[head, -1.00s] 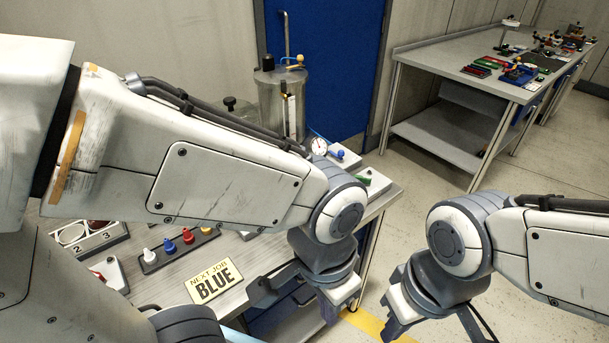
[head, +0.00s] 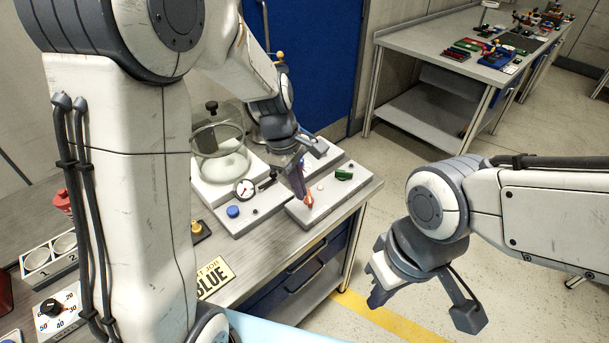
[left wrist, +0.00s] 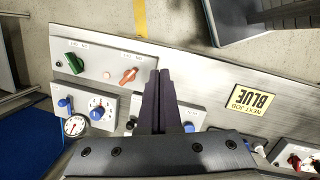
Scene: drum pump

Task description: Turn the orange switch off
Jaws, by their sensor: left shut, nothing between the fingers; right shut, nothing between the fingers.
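The orange switch (head: 308,200) is on a light panel (head: 330,205) at the bench's right end. In the left wrist view the orange switch (left wrist: 129,76) shows its handle slanted, left of the fingertips. My left gripper (head: 299,188) is shut and empty, pointing down over the panel, close to the orange switch and partly overlapping it in the head view. In the left wrist view its dark fingers (left wrist: 160,75) lie together. Contact cannot be told. My right gripper (head: 378,297) is shut and empty, over the floor right of the bench.
A green switch (head: 344,174) and a small pale button (head: 320,187) share the panel. Beside it are a gauge (head: 244,188), a blue knob (head: 233,211) and a glass vessel (head: 219,150). A yellow BLUE sign (head: 215,278) lies on the bench.

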